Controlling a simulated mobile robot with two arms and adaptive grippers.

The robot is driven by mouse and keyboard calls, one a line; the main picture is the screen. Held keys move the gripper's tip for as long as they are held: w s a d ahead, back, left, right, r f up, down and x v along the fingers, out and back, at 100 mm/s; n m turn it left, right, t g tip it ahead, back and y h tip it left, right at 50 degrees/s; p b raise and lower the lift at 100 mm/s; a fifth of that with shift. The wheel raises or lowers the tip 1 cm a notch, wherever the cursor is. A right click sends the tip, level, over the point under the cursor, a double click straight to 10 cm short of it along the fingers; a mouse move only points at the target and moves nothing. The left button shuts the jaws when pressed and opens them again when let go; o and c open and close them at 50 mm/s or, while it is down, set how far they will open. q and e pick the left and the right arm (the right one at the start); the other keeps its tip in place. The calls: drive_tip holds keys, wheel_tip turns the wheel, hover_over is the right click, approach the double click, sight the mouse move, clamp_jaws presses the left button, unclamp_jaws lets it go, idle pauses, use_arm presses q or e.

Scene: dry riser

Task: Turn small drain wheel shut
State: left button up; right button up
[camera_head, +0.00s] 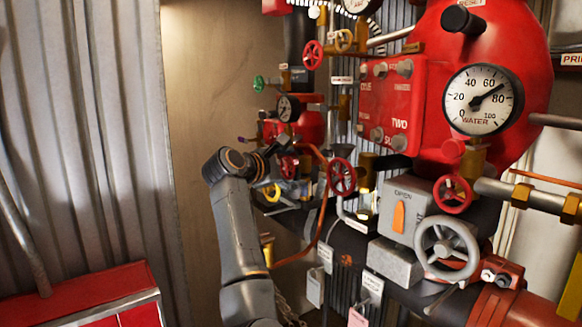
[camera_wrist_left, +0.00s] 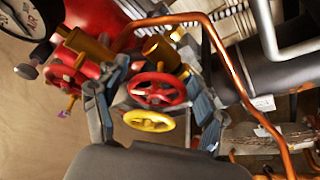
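Several small wheels show, and I cannot read which one is labelled as the drain. My left gripper (camera_head: 274,152) reaches the valve cluster at the middle left of the head view. In the left wrist view its two fingers (camera_wrist_left: 157,78) stand apart, one on each side of a small red wheel (camera_wrist_left: 158,90). A yellow wheel (camera_wrist_left: 148,121) sits just below the red one, nearer the camera, also between the fingers. I cannot tell whether either finger touches a wheel. The red wheel (camera_head: 288,167) and yellow wheel (camera_head: 272,192) are partly hidden in the head view. My right gripper is out of view.
A copper pipe (camera_wrist_left: 228,70) bends close beside the right finger. Another red wheel (camera_head: 341,176), a large grey wheel (camera_head: 446,248) and a water gauge (camera_head: 483,100) stand to the right. A red box (camera_head: 80,295) is at lower left. The beige wall is bare.

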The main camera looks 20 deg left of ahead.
use_arm(q)
drive_tip(key=c, duration=0.8)
drive_tip(key=shift+o, duration=0.2)
drive_tip(key=shift+f+m+b, duration=0.2)
drive_tip(key=shift+m+b, duration=0.2)
drive_tip(key=shift+b, duration=0.25)
drive_tip(key=m+t+b, duration=0.1)
drive_tip(key=m+b, duration=0.1)
drive_tip(key=b, duration=0.1)
drive_tip(key=shift+f, duration=0.15)
drive_tip(key=shift+m+t+b, duration=0.6)
drive_tip(key=shift+m+b, duration=0.3)
drive_tip(key=shift+b, duration=0.05)
drive_tip(key=shift+m+b, duration=0.6)
drive_tip(key=shift+m, duration=0.1)
